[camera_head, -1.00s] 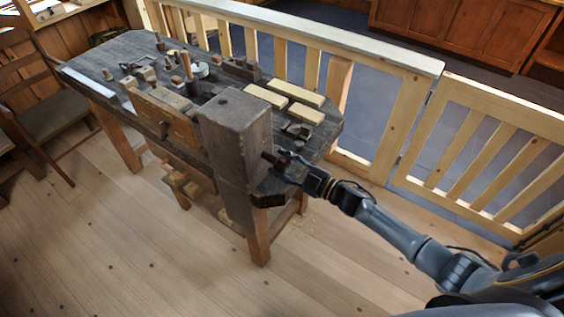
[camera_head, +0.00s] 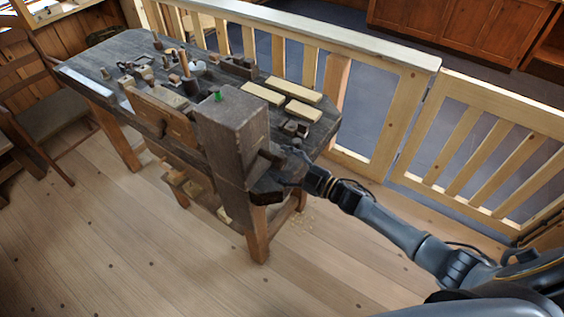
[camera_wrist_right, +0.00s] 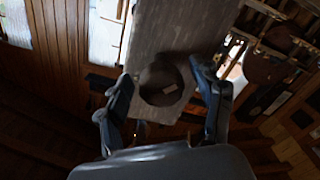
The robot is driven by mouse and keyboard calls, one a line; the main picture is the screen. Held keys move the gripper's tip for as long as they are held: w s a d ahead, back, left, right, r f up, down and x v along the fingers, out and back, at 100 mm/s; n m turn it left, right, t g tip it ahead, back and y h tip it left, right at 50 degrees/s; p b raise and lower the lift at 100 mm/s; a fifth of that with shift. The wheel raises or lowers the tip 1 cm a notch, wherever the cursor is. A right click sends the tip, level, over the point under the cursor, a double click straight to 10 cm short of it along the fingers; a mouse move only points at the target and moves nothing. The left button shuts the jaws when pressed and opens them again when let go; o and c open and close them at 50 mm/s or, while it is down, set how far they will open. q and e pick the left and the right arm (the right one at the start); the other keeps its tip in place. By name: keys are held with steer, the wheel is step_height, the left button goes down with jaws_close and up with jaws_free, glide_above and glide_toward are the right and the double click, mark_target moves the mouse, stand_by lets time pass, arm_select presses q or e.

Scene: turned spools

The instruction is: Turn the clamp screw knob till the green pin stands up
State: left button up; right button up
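The clamp screw knob (camera_head: 271,154) is a dark round part on the right side of the tall wooden block (camera_head: 232,130) at the bench's near end. The wrist view shows the knob (camera_wrist_right: 162,84) end-on, with a small pale mark on its face. My right gripper (camera_head: 289,168) is in front of it. In the wrist view the two fingers (camera_wrist_right: 162,80) stand apart, one on each side of the knob, with gaps visible between. The green pin (camera_head: 217,96) stands up out of the top of the block. My left gripper is in no view.
The dark workbench (camera_head: 125,50) carries several small wooden parts and pale wood bars (camera_head: 303,110). A wooden railing (camera_head: 340,52) runs behind it, with a gate (camera_head: 480,150) at the right. The plank floor in front is clear.

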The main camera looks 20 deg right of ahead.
steer(key=shift+a+r, duration=0.1)
steer(key=v, duration=1.2)
stand_by(0.8)
steer(key=s+d+f+m+g+h+b, duration=0.1)
steer(key=s+d+f+m+h, duration=0.15)
steer(key=f, duration=0.75)
steer(key=s+d+f+m+g+h+b, duration=0.1)
steer(key=s+d+f+m+h, duration=0.2)
steer(key=f, duration=0.6)
steer(key=s+d+f+m+g+h+b, duration=0.1)
steer(key=s+f+m+h, duration=0.25)
steer(key=f, duration=0.65)
steer(key=s+a+f+m+g+h, duration=0.2)
steer(key=s+f+g, duration=0.3)
steer(key=s+f, duration=0.85)
steer(key=s+a+f+g+b, duration=0.1)
steer(key=s+a+f+g, duration=0.1)
steer(key=s, duration=0.7)
steer(key=s+a+f+m+g, duration=0.1)
steer(key=s+a+f+g, duration=0.2)
steer(key=s, duration=0.6)
steer(key=shift+s+a+f+b, duration=0.25)
steer(key=shift+a+f+b, duration=0.15)
steer(key=shift+a+f, duration=0.15)
